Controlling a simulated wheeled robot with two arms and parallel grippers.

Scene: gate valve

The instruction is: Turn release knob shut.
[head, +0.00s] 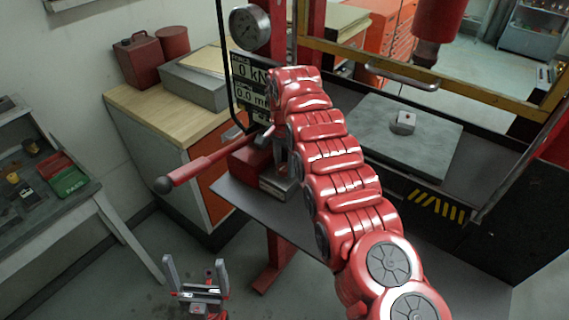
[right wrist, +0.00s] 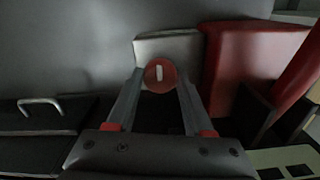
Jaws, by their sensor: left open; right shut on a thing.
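The release knob (right wrist: 160,70) is a round red knob with a white upright mark on its face, set at a pale grey block (right wrist: 168,44) in the right wrist view. The two fingers of my right gripper (right wrist: 160,78) stand on either side of the knob and are shut on it. In the head view my red right arm covers the knob and most of that gripper. My left gripper (head: 197,284) is open and empty, low at the left, above the floor and away from the pump.
The red pump body (head: 249,162) sits on a dark shelf (head: 245,200), with a red lever (head: 205,168) reaching left. A gauge (head: 249,27) and a display (head: 250,85) are above. A press table (head: 430,150) is at the right. A bench (head: 60,225) stands at the left.

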